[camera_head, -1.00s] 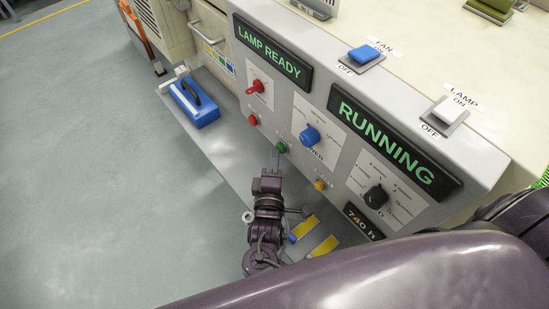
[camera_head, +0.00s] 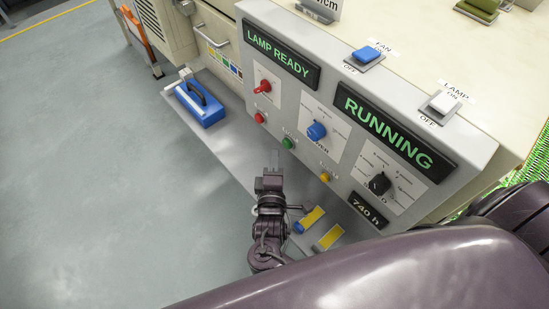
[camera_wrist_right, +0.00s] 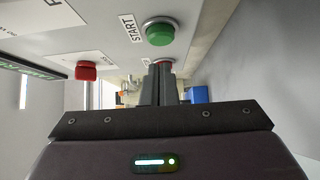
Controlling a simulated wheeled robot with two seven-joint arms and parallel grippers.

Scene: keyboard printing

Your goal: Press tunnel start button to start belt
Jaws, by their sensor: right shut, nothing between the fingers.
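The green start button (camera_head: 288,143) is on the grey control panel (camera_head: 243,105), between the red and yellow buttons. It shows closer in the right wrist view (camera_wrist_right: 159,33), beside a START label. My right gripper (camera_head: 275,157) is shut and empty, apart from the button and a little to its lower left in the head view. In the right wrist view the closed fingers (camera_wrist_right: 159,75) point past the green button, with the red button partly hidden behind their tips. Panel displays read LAMP READY (camera_head: 281,55) and RUNNING (camera_head: 388,132). My left gripper is not in view.
A red button (camera_head: 260,118), yellow button (camera_head: 325,176), red lever (camera_head: 262,88), blue knob (camera_head: 316,131) and black knob (camera_head: 380,183) crowd the panel. Fan (camera_head: 366,54) and lamp (camera_head: 443,102) switches sit on top. A blue handled block (camera_head: 203,106) lies on the lower ledge. Open floor is left.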

